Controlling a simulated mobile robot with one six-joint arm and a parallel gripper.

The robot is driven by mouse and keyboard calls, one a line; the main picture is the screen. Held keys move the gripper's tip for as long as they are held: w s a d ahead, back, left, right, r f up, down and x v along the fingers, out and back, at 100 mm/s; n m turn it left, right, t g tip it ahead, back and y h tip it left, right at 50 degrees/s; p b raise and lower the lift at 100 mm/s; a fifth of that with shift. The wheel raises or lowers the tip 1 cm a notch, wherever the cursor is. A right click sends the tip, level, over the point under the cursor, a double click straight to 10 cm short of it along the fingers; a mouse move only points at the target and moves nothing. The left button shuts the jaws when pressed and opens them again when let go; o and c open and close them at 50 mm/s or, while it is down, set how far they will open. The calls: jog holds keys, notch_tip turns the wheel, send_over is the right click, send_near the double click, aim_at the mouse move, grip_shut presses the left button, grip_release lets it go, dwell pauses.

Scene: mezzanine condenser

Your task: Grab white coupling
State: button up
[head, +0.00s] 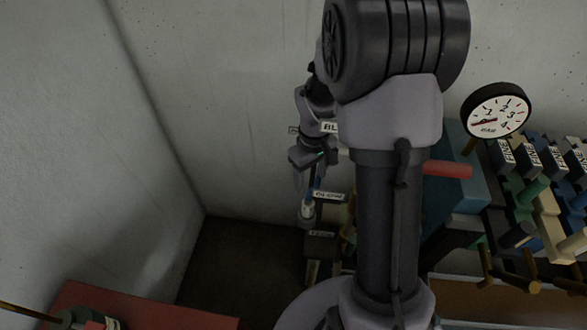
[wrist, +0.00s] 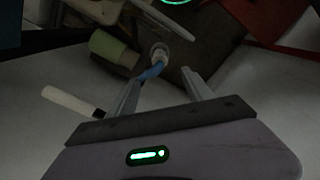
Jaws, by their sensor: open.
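The white coupling (wrist: 160,52) shows in the wrist view as a pale round fitting on the end of a short blue hose (wrist: 152,72). In the head view the coupling (head: 307,210) is small and sits low by the back wall, below my gripper (head: 308,182). In the wrist view my gripper (wrist: 160,75) is open, with one finger on each side of the blue hose. The coupling lies just beyond the fingertips, roughly between them. I cannot tell whether a finger touches the hose. Nothing is clearly held.
A green-and-beige cylinder (wrist: 114,47) lies left of the coupling, and a white rod with a black end (wrist: 72,101) is nearer my left finger. In the head view a pressure gauge (head: 497,110) and several labelled valves stand at the right. A red surface (head: 130,308) is at lower left.

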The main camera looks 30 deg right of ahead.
aim_at(309, 204)
jog(key=f+b, duration=0.1)
jog(key=f, duration=0.3)
jog(key=f+b, duration=0.1)
jog(key=f, duration=0.3)
jog(key=f+b, duration=0.2)
jog(key=f, duration=0.2)
jog(key=shift+s+a, duration=0.1)
jog(key=shift+s, duration=0.2)
jog(key=f, duration=0.1)
jog(key=f+b, duration=0.1)
jog(key=f, duration=0.1)
jog(key=f+b, duration=0.1)
jog(key=f, duration=0.1)
jog(key=shift+w+f, duration=0.15)
jog(key=shift+w, duration=0.2)
grip_shut()
